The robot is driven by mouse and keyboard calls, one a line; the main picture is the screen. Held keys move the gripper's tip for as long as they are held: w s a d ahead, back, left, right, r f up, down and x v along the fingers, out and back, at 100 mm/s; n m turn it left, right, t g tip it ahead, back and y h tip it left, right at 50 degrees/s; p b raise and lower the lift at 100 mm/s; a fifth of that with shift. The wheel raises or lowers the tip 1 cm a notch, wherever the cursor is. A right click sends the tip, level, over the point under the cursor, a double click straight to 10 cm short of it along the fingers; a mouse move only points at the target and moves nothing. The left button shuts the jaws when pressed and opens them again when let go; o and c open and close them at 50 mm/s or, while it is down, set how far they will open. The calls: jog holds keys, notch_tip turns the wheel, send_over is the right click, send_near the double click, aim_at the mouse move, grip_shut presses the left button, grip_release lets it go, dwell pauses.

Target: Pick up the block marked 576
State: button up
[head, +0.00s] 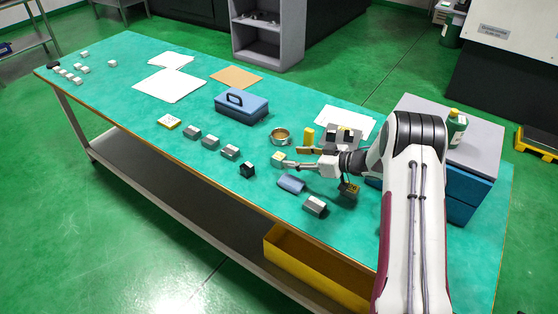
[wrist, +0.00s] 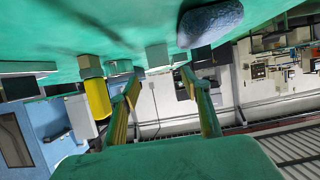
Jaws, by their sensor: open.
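No marking 576 can be read on any block in either view. In the head view my gripper (head: 294,157) is open and low over the table, its fingers pointing left. A small cream-topped block (head: 279,158) lies right at the fingertips; I cannot tell whether they touch it. In the wrist view the open fingers (wrist: 158,82) show with a pale block (wrist: 157,57) just beyond the gap between them. Grey blocks (head: 209,142) stand in a row to the left, one more grey block (head: 315,205) is near the front edge, and a black block (head: 248,170) is nearby.
A blue-grey pouch (head: 291,183) lies close in front of my gripper. A metal ring (head: 280,136) and a yellow upright piece (head: 309,135) stand behind it. A blue box with a handle (head: 242,105) is farther back. The table's left middle is mostly clear.

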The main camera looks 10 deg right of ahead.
aim_at(279, 156)
jog(key=shift+x, duration=1.3)
jog(key=shift+a, duration=0.1)
jog(key=shift+x, duration=2.5)
jog(key=c, duration=1.3)
